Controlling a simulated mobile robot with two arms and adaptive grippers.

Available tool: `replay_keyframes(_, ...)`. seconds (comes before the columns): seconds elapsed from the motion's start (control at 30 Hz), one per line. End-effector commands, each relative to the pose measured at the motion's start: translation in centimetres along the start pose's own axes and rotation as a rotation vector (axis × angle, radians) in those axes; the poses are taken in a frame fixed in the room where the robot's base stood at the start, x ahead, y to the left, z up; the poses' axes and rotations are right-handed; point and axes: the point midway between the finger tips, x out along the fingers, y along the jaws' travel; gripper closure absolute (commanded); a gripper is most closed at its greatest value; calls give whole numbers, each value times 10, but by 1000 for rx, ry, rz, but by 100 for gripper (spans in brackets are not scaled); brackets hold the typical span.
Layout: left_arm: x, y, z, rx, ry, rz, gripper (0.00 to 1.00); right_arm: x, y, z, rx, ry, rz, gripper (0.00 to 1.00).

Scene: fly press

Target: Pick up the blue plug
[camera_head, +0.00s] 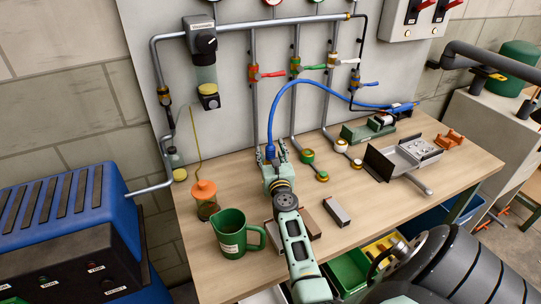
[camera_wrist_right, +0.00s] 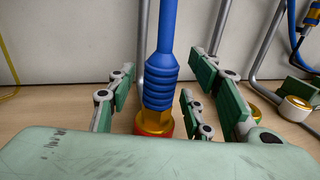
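The blue plug (camera_head: 270,152) has a ribbed blue sleeve and a blue hose that arches up and right to the far side of the bench. In the right wrist view the plug (camera_wrist_right: 160,85) stands upright, with a brass and red ring at its foot. My right gripper (camera_head: 273,158) is around it, with green-padded fingers to its left and right. Gaps show between the fingers and the plug, so the gripper is open. The plug's lowest part is hidden behind the gripper's palm in the wrist view. My left gripper is not in view.
A green jug (camera_head: 231,236) and an orange-capped jar (camera_head: 205,198) stand left of my right arm. A dark metal block (camera_head: 336,211) lies to its right. Pipes with coloured valves (camera_head: 295,68) rise behind. A grey metal tray (camera_head: 408,155) is farther right on the wooden bench (camera_head: 372,205).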

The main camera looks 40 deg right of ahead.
Motion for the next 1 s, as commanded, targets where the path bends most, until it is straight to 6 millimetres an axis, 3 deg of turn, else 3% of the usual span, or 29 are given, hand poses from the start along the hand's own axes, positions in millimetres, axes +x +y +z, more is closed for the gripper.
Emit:
replay_keyframes(0.5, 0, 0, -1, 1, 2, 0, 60, 0, 0, 0, -1, 0, 1, 100)
replay_keyframes(0.8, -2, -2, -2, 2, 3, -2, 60, 0, 0, 2, 0, -1, 0, 100)
replay_keyframes(1.0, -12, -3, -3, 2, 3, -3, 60, 0, 0, 15, 0, -2, 0, 100)
